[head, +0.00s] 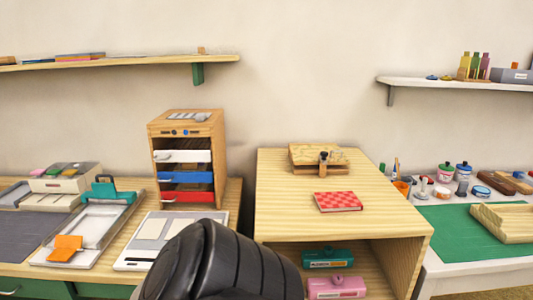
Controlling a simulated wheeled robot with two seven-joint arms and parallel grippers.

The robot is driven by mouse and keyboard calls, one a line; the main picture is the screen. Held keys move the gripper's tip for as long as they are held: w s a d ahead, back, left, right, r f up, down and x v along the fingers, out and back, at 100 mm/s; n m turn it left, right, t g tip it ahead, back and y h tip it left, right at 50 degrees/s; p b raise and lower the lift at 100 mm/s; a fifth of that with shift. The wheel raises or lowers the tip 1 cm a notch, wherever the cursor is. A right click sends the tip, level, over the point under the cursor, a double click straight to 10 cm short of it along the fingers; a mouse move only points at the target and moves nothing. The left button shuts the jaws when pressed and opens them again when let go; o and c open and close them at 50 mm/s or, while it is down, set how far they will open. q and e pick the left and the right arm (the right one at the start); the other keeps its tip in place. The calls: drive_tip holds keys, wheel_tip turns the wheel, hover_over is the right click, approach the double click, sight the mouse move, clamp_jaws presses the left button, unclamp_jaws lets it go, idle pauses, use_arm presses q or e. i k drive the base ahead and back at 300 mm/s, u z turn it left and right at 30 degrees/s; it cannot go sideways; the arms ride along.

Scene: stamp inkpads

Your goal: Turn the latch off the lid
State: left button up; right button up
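A small wooden box (302,153) sits at the back of the light wood cabinet top, with a speckled, lighter lid (335,154). A small dark latch (323,157) with a round knob stands upright at the front middle of the box, against the lid edge. At this size I cannot tell exactly how the latch overlaps the lid. Neither of my grippers shows. A black ribbed part of my own body rises at the bottom centre and hides part of the desk and the cabinet's lower left.
A red checked booklet (338,201) lies on the cabinet top (285,215) in front of the box. Green (328,257) and pink (337,287) inkpads sit in the open shelf below. A drawer unit (187,155) stands left; a green mat (475,238) and jars lie right.

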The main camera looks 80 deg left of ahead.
sight(323, 155)
drive_tip(key=u, duration=2.15)
drive_tip(key=k, duration=0.1)
drive_tip(key=u, duration=3.15)
drive_tip(key=k, duration=1.65)
drive_tip(key=z, duration=1.7)
drive_tip(key=i, duration=0.35)
drive_tip(key=u, duration=0.1)
